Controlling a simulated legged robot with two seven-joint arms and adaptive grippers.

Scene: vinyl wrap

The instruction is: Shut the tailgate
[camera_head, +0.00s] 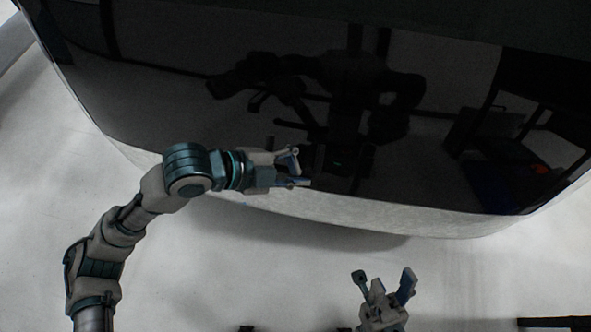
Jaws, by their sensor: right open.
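The tailgate (300,100) is a large, dark, glossy panel that fills the upper part of the head view. Its surface mirrors my body and the room. A paler lower band (330,210) curves along its bottom edge. My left gripper (300,169) is open and empty, its fingers pointing right, in front of the lower part of the panel. I cannot tell whether it touches the panel. My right gripper (383,275) is open and empty below the panel's edge, fingers pointing up. The tailgate's upper edge and hinge are out of view.
A dark bar (555,322) shows at the bottom right edge. A grey shape (13,40) stands at the top left.

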